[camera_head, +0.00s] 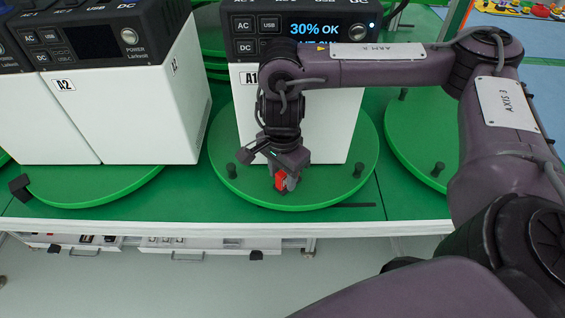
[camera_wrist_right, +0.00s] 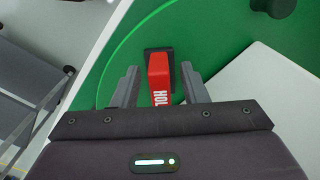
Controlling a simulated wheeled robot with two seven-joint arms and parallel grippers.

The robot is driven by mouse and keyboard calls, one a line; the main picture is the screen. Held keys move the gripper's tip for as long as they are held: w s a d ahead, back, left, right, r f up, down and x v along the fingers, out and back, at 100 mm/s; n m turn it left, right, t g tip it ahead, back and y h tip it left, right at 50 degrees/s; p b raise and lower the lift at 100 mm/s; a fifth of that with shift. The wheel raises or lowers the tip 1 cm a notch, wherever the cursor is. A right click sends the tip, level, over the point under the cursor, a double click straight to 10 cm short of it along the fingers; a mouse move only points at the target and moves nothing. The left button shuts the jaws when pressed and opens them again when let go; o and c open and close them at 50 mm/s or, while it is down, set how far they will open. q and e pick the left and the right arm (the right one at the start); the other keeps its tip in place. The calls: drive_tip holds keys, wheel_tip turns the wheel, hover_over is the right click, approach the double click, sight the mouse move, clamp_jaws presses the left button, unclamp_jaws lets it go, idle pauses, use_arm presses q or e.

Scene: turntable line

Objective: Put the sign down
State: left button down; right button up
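The sign is a small red piece with white letters starting "HOL" and a dark base. In the head view the sign (camera_head: 280,182) is low over or on the front of the middle green turntable (camera_head: 330,190), in front of the white unit marked A1. My right gripper (camera_head: 282,172) points down at it. In the right wrist view the sign (camera_wrist_right: 160,77) is between the two grey fingers of my right gripper (camera_wrist_right: 160,82), with a narrow gap showing on each side. The fingers look open around it. My left gripper is not in view.
The white unit A1 (camera_head: 340,124) with a lit "30% OK" display stands just behind my right gripper. Other white units (camera_head: 140,105) stand at the left. Short dark pegs (camera_head: 359,170) rise from the turntable. An emptier green turntable (camera_head: 405,135) lies to the right.

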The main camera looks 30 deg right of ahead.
sight(282, 172)
wheel_tip(282, 172, up, 12)
drive_tip(key=p, duration=0.3)
drive_tip(key=shift+p, duration=0.4)
